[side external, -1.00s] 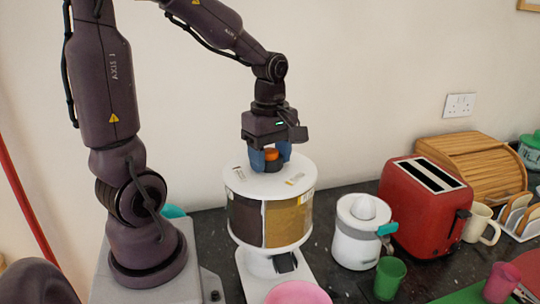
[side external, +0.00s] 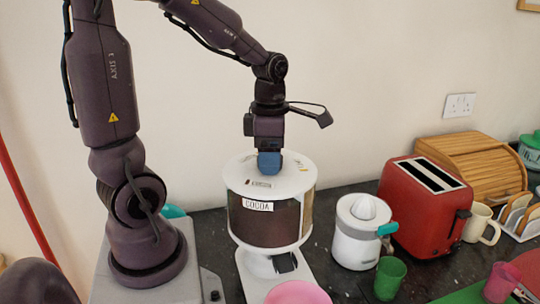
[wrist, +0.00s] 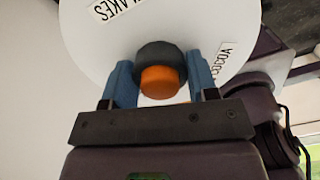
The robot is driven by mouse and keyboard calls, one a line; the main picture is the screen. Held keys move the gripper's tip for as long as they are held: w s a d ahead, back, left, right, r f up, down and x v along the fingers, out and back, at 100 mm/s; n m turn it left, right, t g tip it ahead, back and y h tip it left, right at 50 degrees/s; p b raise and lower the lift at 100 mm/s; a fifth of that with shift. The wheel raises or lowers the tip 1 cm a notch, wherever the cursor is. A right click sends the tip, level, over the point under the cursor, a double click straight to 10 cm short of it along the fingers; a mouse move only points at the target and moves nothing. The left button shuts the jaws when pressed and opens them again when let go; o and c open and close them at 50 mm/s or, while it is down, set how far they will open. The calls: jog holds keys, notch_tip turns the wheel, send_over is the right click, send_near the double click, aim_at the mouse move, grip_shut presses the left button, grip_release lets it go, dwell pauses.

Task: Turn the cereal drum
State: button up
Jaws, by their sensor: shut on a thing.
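The cereal drum (side external: 265,226) is a cylinder with a white round top on a white stand, just right of my arm's base. A dark brown section with a COCOA label faces the side camera, and a paler section shows at its right edge. My gripper (side external: 269,163) points down at the middle of the top. In the wrist view, its blue fingers (wrist: 162,82) are on either side of the dark grey and orange knob (wrist: 161,56) and are shut on it. The side view hides the knob behind the fingers. Part of a label ending in "LAKES" shows on the top.
A pink bowl (side external: 298,293) sits in front of the stand. To the right are a white juicer (side external: 355,240), a green cup (side external: 390,278), a red toaster (side external: 425,215), a cream mug (side external: 480,226) and a wooden bread box (side external: 475,165). The wall is close behind.

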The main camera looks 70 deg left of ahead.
jog(key=n, duration=0.6)
jog(key=shift+n, duration=0.3)
dwell(0.4)
jog(key=o, duration=1.3)
notch_tip(320, 180, up, 13)
jog(key=shift+r, duration=0.1)
